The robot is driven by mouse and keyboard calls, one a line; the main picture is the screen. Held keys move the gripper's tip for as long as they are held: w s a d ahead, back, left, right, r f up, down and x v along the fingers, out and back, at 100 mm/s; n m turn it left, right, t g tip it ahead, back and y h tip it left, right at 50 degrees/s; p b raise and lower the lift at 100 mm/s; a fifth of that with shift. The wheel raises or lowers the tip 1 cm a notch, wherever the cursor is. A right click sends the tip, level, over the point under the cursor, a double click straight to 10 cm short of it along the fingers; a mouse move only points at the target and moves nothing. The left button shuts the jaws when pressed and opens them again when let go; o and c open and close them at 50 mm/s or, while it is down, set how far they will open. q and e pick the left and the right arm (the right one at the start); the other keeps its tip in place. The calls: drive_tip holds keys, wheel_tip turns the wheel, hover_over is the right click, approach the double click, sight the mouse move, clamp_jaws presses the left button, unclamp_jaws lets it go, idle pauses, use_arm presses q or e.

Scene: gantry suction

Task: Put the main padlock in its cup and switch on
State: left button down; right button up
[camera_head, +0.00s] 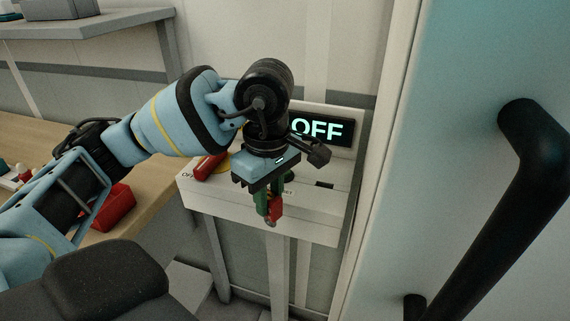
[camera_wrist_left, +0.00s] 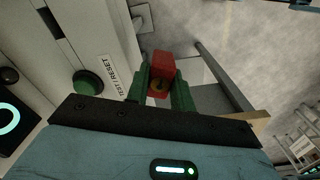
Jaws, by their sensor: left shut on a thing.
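My left gripper (camera_head: 268,212), with green fingers, is shut on a red padlock (camera_head: 275,207) in front of the white control box. In the left wrist view the padlock (camera_wrist_left: 162,64) sits between the gripper's fingers (camera_wrist_left: 160,92), over the floor beyond the box's edge. The white control box (camera_head: 318,222) has a lit display (camera_head: 322,130) reading OFF. A red handle (camera_head: 207,166) on a yellow base is on the box's left part, partly hidden by my arm. No cup can be made out. My right gripper is out of view.
A green button (camera_wrist_left: 87,82) labelled TEST / RESET is on the box near my left gripper. A red box (camera_head: 112,207) stands on the wooden table (camera_head: 45,135). A pale panel with a large black handle (camera_head: 500,195) closes off the right side.

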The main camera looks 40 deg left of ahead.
use_arm(q)
drive_tip(key=s+d+f+m, duration=0.2)
drive_tip(key=f+m, duration=0.3)
drive_tip(key=m, duration=0.3)
drive_tip(key=s+d+f+m, duration=0.2)
drive_tip(key=d+f+m, duration=0.2)
drive_tip(key=f+m, duration=0.2)
drive_tip(key=m, duration=0.2)
drive_tip(key=shift+f+m, duration=0.25)
drive_tip(key=shift+m, duration=0.15)
